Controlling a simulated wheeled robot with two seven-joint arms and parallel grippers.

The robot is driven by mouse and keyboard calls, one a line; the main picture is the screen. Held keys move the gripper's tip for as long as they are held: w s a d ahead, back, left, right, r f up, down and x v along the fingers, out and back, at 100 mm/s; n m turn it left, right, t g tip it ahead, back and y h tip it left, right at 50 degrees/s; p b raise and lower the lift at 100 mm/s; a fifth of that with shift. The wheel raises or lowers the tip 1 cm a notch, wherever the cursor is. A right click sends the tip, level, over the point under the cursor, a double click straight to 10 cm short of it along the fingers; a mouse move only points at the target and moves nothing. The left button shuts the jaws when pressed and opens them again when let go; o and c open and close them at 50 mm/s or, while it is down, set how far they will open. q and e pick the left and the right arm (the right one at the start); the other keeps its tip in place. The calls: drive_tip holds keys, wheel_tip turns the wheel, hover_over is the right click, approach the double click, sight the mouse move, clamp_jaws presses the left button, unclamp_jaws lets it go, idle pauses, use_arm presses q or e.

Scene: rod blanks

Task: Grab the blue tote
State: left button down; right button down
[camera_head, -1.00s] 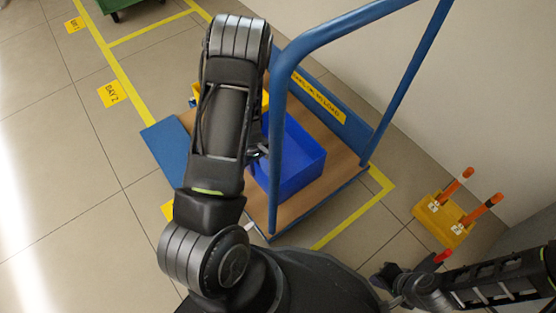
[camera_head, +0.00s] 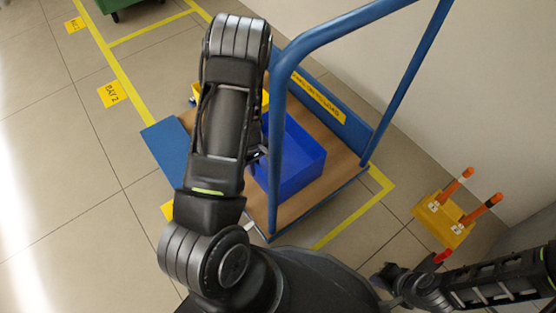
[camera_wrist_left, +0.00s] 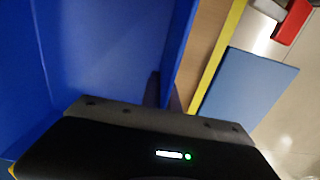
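The blue tote (camera_head: 300,160) stands upright on the wooden deck of a blue trolley, in the head view. My left gripper (camera_head: 257,153) is at the tote's left wall, largely hidden behind my left forearm. In the left wrist view the tote's inside (camera_wrist_left: 100,50) fills the left. The left gripper's dark fingers (camera_wrist_left: 164,92) stand close together on either side of the tote's wall, one inside and one outside, and look shut on it. My right gripper (camera_head: 385,279) is low at the right, away from the tote; its fingers are too unclear to read.
The trolley's blue handle (camera_head: 410,72) arches over the deck beside my left arm. Something yellow (camera_head: 265,100) lies behind that arm. A yellow holder (camera_head: 440,220) with two orange rods stands on the floor at right, near a wall. The tiled floor (camera_head: 70,180) at left is clear.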

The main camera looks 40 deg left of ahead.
idle(0.3)
use_arm(q)
wheel_tip(320, 180, up, 9)
drive_tip(key=p, duration=0.4)
drive_tip(key=shift+r+p, duration=0.2)
drive_tip(key=shift+p, duration=0.15)
drive_tip(key=shift+r, duration=0.4)
